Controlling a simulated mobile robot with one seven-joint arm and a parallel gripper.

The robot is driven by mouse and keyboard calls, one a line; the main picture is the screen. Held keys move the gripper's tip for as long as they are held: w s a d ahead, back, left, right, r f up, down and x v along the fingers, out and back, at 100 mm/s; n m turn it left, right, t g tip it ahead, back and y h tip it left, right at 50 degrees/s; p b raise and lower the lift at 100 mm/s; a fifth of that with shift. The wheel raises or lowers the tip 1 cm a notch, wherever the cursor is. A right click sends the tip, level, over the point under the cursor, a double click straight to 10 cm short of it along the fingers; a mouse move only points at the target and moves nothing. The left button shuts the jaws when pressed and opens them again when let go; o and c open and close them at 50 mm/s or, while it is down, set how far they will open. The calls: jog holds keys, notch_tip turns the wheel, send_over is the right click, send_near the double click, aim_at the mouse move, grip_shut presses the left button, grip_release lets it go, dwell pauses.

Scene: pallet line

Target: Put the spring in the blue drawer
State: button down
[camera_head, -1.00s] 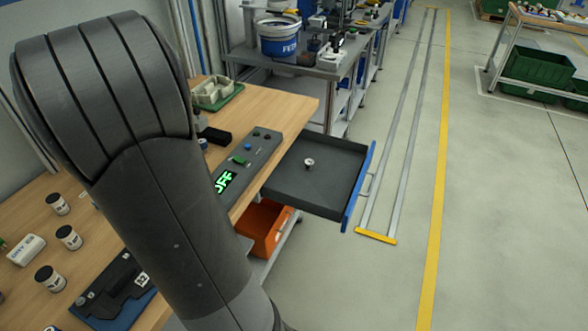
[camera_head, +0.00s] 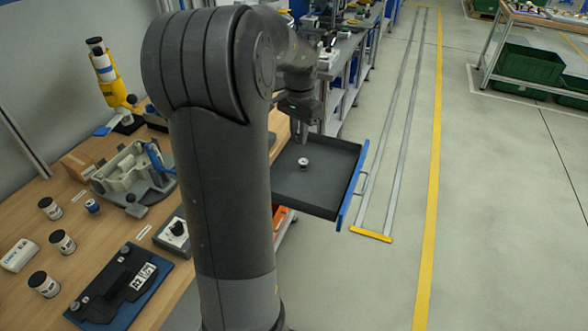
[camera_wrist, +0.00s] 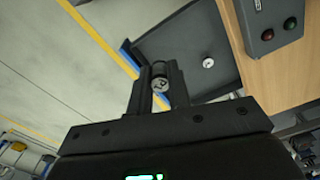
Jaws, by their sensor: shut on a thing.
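The blue-fronted drawer (camera_head: 335,188) stands pulled out at the right of the bench, with a dark grey inside. A small silvery round part (camera_head: 304,162) lies on its floor; it also shows in the wrist view (camera_wrist: 208,62). My gripper (camera_head: 302,138) is over the drawer's far left part, and the fingers show in the wrist view (camera_wrist: 160,78). They are shut on a small round part (camera_wrist: 160,84) with a dark side and silvery end. It may be the spring, but I cannot make out coils. The drawer (camera_wrist: 185,38) lies behind and below it in the wrist view.
The wooden bench (camera_head: 30,230) holds several dark jars, a grey fixture (camera_head: 130,172), a yellow device (camera_head: 112,80) and a dark blue tray (camera_head: 118,290). A control box (camera_wrist: 270,22) sits near the drawer. The floor right of the drawer is clear.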

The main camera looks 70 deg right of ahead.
jog(key=s+d+m, duration=0.3)
jog(key=s+m, duration=0.2)
jog(key=s, duration=1.2)
notch_tip(320, 180, down, 20)
jog(key=w+d+f, duration=0.1)
jog(key=w+f, duration=0.1)
jog(key=w, duration=0.1)
jog(key=w+d+f, duration=0.1)
jog(key=w+f, duration=0.1)
jog(key=w, duration=0.2)
jog(key=w+d+f, duration=0.1)
jog(key=w+f, duration=0.2)
jog(key=shift+w+d, duration=0.3)
jog(key=shift+w, duration=0.05)
jog(key=shift+w+f, duration=0.1)
jog(key=shift+f, duration=1.9)
jog(key=c, duration=1.8)
grip_release()
jog(key=shift+f, duration=0.15)
jog(key=o, duration=0.5)
jog(key=shift+c, duration=0.2)
